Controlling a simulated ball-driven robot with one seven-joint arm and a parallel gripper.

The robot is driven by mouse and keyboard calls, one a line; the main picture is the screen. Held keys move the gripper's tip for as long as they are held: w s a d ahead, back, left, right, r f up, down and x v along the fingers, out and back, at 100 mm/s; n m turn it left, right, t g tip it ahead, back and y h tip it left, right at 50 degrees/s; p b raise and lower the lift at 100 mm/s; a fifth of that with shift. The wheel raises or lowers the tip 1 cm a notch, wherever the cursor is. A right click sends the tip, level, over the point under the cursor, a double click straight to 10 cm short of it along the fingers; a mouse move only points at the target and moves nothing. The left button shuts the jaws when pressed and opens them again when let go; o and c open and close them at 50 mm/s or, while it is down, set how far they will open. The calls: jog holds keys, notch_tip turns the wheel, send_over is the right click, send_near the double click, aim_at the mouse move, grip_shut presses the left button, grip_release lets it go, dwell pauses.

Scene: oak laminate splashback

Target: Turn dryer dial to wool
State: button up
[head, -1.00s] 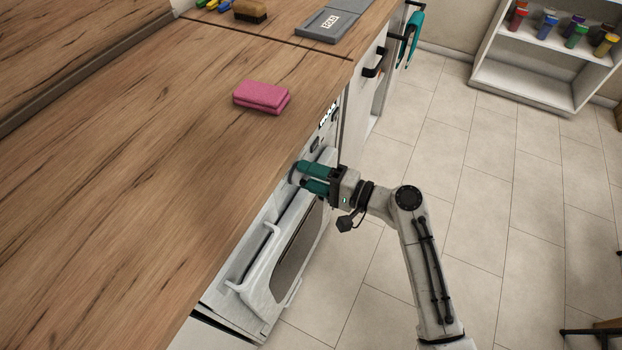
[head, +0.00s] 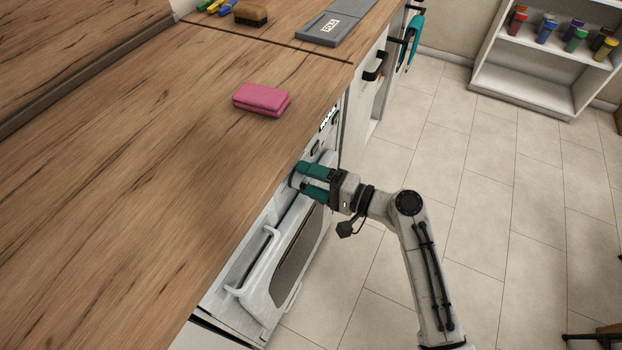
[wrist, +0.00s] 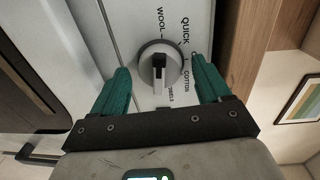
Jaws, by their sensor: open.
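The dryer dial (wrist: 172,67) is a round grey knob with a raised bar grip, dark toward its upper end, on the white panel in the wrist view. Printed labels surround it: WOOL at upper left, QUICK at upper right, COTTON at right, TOWELS below. The bar stands nearly upright in the picture; which end is the pointer is hard to tell. My gripper (wrist: 160,65) is open, one teal finger on each side of the dial, with gaps visible. In the head view my gripper (head: 302,177) is at the dryer (head: 262,285) front, and the fingers largely cover the dial.
The wooden countertop (head: 130,170) overhangs the panel closely. The dryer's door handle (head: 258,262) sticks out below my gripper.

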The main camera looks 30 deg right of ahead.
jog(key=v, duration=1)
jog(key=shift+s+d, duration=0.2)
jog(key=shift+s, duration=0.15)
jog(key=s+a+f+n+g+h+p, duration=0.35)
jog(key=s+f+n+g, duration=0.35)
jog(key=s, duration=0.4)
jog(key=s+d+r+n+g+h+p, duration=0.1)
jog(key=s+d+g+h, duration=0.1)
jog(key=s, duration=0.3)
jog(key=s+d+r+n+g+h, duration=0.1)
jog(key=s+d+g+h, duration=0.1)
jog(key=s+h, duration=0.3)
jog(key=shift+d+r+n+g+p, duration=0.3)
jog(key=shift+n+g+p, duration=0.1)
jog(key=shift+g, duration=0.5)
